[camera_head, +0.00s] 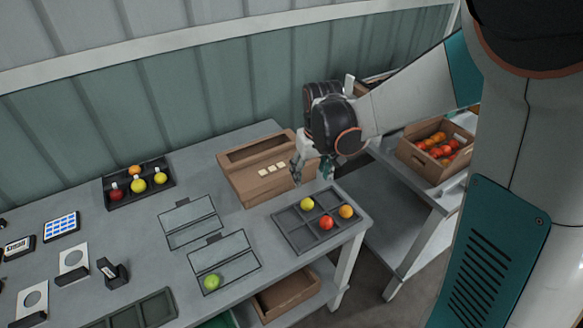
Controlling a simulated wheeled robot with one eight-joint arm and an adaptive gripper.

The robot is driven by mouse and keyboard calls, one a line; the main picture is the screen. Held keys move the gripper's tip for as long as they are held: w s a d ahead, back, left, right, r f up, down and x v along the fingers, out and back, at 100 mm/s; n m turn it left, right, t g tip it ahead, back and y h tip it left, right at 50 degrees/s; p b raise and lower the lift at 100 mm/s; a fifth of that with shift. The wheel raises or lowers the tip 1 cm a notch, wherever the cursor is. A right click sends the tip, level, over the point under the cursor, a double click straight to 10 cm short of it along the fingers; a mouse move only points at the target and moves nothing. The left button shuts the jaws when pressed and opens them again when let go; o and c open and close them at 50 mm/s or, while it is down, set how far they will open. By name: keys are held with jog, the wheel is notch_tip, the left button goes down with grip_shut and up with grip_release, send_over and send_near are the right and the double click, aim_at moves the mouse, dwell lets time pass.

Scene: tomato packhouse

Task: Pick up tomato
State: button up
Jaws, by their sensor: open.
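Three tomatoes lie in the grey compartment tray (289,236) at the table's right end: a yellow tomato (307,203) in the back row, a red tomato (326,222) towards the front, and an orange tomato (345,211) at the right. A green tomato (211,282) lies on a clear-looking framed tray (243,268) left of it. My gripper (312,184) is open, fingers pointing down, above the back edge of the compartment tray and near the yellow tomato. It appears empty.
A black tray (112,205) holds several tomatoes at the back left. A crate of red tomatoes (408,156) stands on another table to the right. Small devices (113,272) and cards occupy the left.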

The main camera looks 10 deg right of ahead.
jog(key=f, duration=0.2)
jog(key=b, duration=0.3)
send_over(308, 201)
jog(key=f, duration=0.8)
jog(key=shift+s+a, duration=0.4)
jog(key=shift+w+d+f+b, duration=0.15)
jog(key=shift+f+b, duration=0.25)
jog(key=shift+f, duration=0.45)
jog(key=shift+w+d+f+b, duration=0.15)
jog(key=shift+f+b, duration=0.3)
jog(key=shift+f, duration=0.45)
jog(key=shift+w+d+f+b, duration=0.15)
jog(key=shift+f+b, duration=0.25)
jog(key=shift+f, duration=0.45)
jog(key=shift+a, duration=0.1)
jog(key=c, duration=0.8)
